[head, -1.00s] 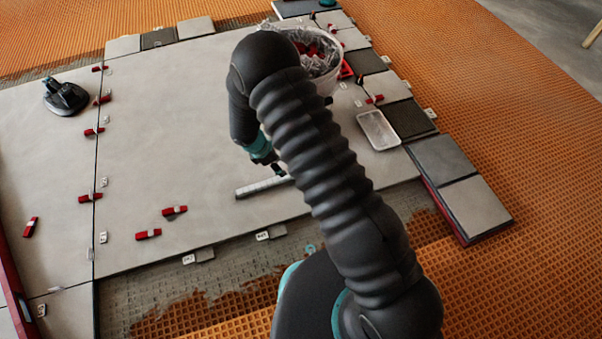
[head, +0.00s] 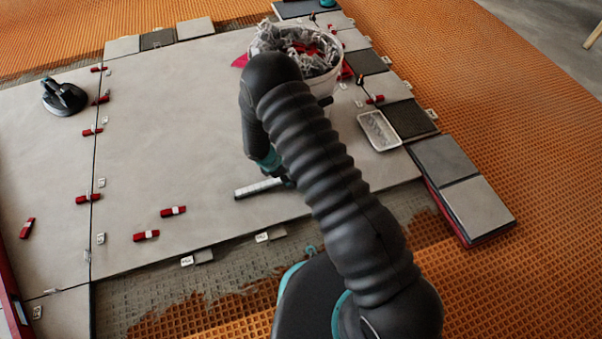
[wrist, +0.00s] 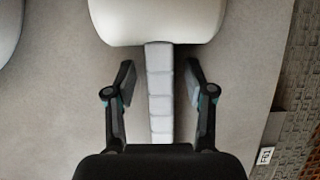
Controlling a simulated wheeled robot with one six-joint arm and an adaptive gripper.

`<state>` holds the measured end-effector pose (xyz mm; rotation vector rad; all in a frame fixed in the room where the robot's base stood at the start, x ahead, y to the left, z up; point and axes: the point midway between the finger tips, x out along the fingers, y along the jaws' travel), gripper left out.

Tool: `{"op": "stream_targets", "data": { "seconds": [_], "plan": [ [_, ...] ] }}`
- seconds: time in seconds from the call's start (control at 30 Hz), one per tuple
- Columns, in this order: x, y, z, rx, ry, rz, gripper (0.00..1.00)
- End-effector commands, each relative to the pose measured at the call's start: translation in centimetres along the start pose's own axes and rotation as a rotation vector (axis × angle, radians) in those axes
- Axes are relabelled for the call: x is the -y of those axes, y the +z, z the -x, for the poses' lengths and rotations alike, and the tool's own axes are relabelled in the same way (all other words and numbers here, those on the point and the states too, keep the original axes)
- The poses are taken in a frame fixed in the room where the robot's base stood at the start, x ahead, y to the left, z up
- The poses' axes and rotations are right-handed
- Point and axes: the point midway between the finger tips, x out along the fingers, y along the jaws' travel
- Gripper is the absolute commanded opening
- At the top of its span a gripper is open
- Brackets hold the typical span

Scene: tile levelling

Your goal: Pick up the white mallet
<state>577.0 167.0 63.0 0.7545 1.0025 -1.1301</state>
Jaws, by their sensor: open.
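The white mallet lies on the large grey tile (head: 170,110). In the wrist view its white head (wrist: 157,20) is at the top and its pale, banded handle (wrist: 160,95) runs down the middle. My gripper (wrist: 160,80) is open, with one finger on each side of the handle and a gap on both sides. In the head view part of the handle (head: 258,188) shows below my arm. The mallet's head is hidden there behind my arm, and my fingers are mostly hidden too.
A bucket (head: 322,85) of clips and wedges stands behind my arm. A shallow tray (head: 379,131) sits to its right. A black suction cup (head: 64,97) stands at the left. Red wedges (head: 173,211) lie on the tile. Stacked tiles (head: 478,205) are at the right.

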Motion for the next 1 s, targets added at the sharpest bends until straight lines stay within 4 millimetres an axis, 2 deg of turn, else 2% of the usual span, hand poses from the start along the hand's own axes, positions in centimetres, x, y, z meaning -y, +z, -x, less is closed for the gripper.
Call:
{"op": "stream_targets", "data": {
  "seconds": [0.03,0.23,0.67,0.87,0.97,1.0],
  "plan": [
    [0.0,0.0,0.0,0.0,0.0,0.0,0.52],
    [0.0,0.0,0.0,0.0,0.0,0.0,0.02],
    [-0.1,0.2,0.5,0.0,0.001,-0.001,0.0],
    [-0.1,1.0,2.4,-0.001,0.003,-0.002,0.0],
    [-0.1,1.8,4.4,-0.001,0.004,-0.002,0.0],
    [0.8,2.4,4.5,0.001,0.0,0.0,0.0]
  ]
}}
